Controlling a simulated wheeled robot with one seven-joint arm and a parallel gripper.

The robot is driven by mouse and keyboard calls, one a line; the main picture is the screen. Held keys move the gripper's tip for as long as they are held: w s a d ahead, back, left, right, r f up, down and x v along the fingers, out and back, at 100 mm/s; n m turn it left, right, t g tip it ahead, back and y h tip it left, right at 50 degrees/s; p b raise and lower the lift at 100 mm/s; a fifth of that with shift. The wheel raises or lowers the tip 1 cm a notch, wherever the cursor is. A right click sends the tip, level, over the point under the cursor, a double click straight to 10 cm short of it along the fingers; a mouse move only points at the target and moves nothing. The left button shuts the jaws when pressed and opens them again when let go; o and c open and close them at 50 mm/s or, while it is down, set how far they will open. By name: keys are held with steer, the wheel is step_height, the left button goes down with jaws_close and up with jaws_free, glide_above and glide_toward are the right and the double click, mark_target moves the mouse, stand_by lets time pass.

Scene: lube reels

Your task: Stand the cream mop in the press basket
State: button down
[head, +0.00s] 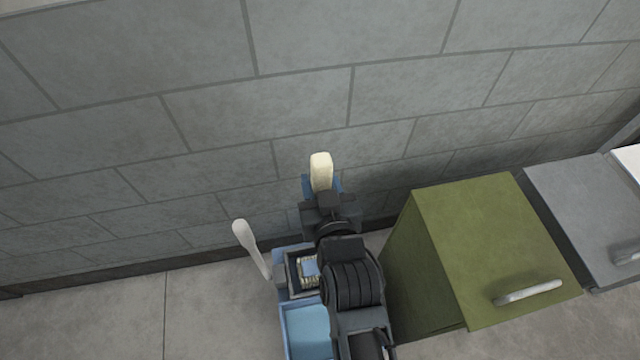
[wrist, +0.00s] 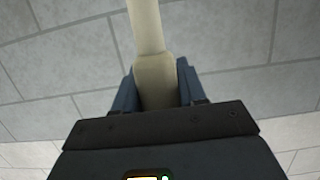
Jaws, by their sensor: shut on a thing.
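The cream mop (head: 320,170) shows only as a pale handle end in the head view; its head is hidden. My gripper (head: 321,186) is shut on this handle, which stands between the two blue fingers. The wrist view shows the handle (wrist: 148,30) rising away from my gripper (wrist: 156,85), thicker where the fingers hold it. The press basket (head: 293,274) is a dark-rimmed box on the blue bucket (head: 307,332), left of my arm and nearer than my gripper. Pale ribbed material shows inside it; I cannot tell what it is. My arm hides its right side.
A pale lever (head: 246,241) sticks up at the bucket's left. A green cabinet (head: 490,245) stands close on the right, with a grey cabinet (head: 585,205) beyond. A block wall (head: 220,120) rises behind. The floor (head: 120,320) at the left is clear.

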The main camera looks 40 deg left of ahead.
steer(key=shift+f, duration=0.55)
steer(key=shift+f, duration=0.2)
steer(key=c, duration=0.6)
jaws_free()
steer(key=shift+c, duration=0.2)
steer(key=shift+r, duration=0.1)
steer(key=b+v, duration=0.1)
steer(key=v, duration=1.1)
